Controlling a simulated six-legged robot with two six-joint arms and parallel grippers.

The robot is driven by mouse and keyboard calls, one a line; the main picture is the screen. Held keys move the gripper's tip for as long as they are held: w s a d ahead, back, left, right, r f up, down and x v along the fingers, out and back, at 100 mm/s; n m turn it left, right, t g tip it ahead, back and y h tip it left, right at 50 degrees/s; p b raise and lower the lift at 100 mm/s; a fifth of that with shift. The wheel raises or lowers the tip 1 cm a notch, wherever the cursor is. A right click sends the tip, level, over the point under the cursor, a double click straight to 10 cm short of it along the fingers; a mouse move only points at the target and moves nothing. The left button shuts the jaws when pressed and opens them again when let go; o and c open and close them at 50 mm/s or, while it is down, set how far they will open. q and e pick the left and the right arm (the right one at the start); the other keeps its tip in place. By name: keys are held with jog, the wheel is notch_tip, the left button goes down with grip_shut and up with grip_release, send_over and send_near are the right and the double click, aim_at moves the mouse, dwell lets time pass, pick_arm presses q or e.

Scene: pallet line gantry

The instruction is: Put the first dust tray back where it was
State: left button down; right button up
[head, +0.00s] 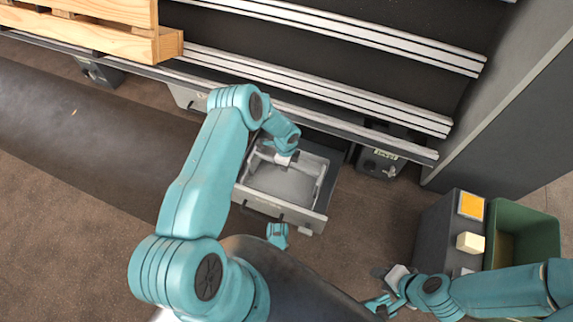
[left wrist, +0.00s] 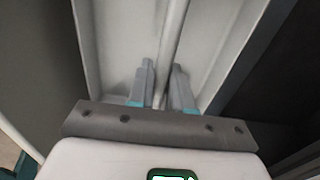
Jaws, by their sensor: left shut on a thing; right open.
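The dust tray (head: 283,184) is a pale grey, shallow open box. It lies within an open drawer (head: 318,217) that juts out from under the conveyor, with a handle and a label on its front. I cannot tell whether the tray rests fully on the drawer floor. My left gripper (head: 283,158) is at the tray's far end, partly hidden by its own wrist. In the left wrist view, the gripper (left wrist: 162,88) is shut on a pale bar (left wrist: 174,40) running along the tray. My right gripper (head: 384,302) is open and empty, low over the floor.
Conveyor rails (head: 310,90) run across the back, with a wooden pallet (head: 110,35) at upper left. A closed grey drawer front (head: 187,97) and a dark unit (head: 378,162) flank the open drawer. A control box (head: 436,232) and green bin (head: 543,232) stand right.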

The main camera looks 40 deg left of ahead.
pick_arm(q)
jog(key=shift+w, duration=0.1)
jog(key=shift+f, duration=0.15)
jog(key=c, duration=1)
grip_release()
jog(key=shift+c, duration=0.2)
